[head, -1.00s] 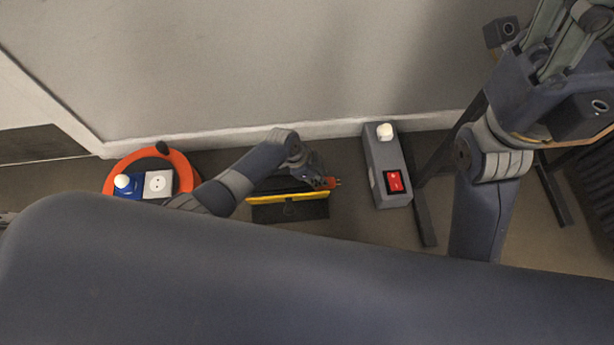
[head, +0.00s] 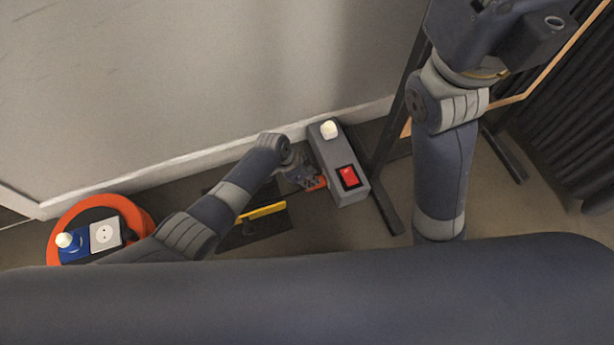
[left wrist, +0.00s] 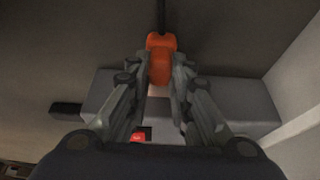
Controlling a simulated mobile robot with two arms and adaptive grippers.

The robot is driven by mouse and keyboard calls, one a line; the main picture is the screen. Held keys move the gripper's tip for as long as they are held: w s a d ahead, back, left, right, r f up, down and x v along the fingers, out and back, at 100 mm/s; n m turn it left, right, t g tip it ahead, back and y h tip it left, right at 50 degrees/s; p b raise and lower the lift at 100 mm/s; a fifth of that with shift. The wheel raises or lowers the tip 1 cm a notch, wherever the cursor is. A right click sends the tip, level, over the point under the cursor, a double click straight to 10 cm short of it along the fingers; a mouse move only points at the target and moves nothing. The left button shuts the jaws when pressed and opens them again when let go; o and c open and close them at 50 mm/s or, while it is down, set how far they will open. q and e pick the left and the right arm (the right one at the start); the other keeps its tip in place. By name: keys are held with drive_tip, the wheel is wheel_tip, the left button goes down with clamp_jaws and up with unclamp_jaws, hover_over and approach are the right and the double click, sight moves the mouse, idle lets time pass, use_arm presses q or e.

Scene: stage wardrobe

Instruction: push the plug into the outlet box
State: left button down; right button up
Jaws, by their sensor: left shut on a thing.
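The outlet box (head: 349,190) is a long grey block on the floor by the wall, with a red switch (head: 349,177) and a white knob (head: 329,129) on top. My left gripper (head: 306,178) is shut on the orange plug (head: 317,184), close against the box's left side. In the left wrist view the plug (left wrist: 160,58) sits between the fingertips (left wrist: 160,75), its dark cord running upward. The grey box (left wrist: 240,100) lies behind the fingers. The plug's pins are hidden, and I cannot tell whether they enter the box. My right gripper's fingers are outside the picture.
An orange cable reel (head: 60,222) with a blue and white socket panel stands at the left. A black and yellow item (head: 262,212) lies under my left arm. A dark stand foot (head: 386,212) is just right of the box. The wall runs behind.

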use_arm(q)
drive_tip(key=c, duration=1.4)
unclamp_jaws()
drive_tip(key=shift+d, duration=0.3)
drive_tip(key=shift+c, duration=0.2)
drive_tip(key=shift+a, duration=0.1)
drive_tip(key=shift+a+r, duration=0.2)
drive_tip(key=shift+r, duration=0.2)
drive_tip(key=v, duration=1.1)
